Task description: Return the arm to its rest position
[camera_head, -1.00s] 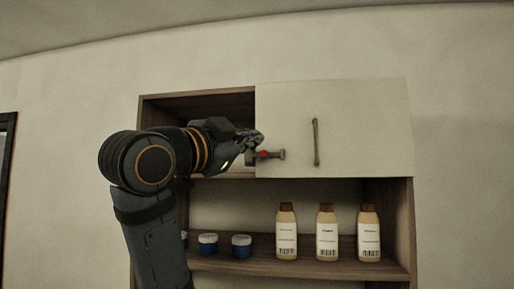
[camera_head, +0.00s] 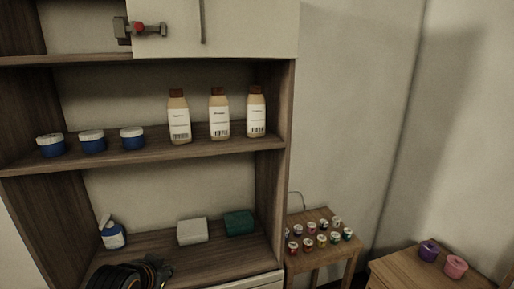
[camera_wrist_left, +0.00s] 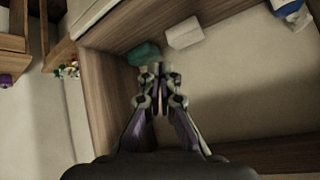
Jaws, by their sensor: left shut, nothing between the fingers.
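My left arm shows at the lower left of the head view, with its gripper (camera_head: 157,268) in front of the lower shelf, small and partly cut off by the bottom edge. In the left wrist view the gripper (camera_wrist_left: 158,78) has its fingers together with nothing between them. It is apart from the cabinet's cream door (camera_head: 240,28), which is at the top of the head view. A grey latch (camera_head: 128,30) with a red part sits at that door's left edge. My right gripper is not seen.
The middle shelf (camera_head: 210,150) holds blue jars and labelled bottles (camera_head: 219,117). Below are a spray bottle (camera_head: 113,235), a white box (camera_head: 193,231) and a green box (camera_head: 239,223). A small table (camera_head: 320,254) with several small jars stands right of the cabinet.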

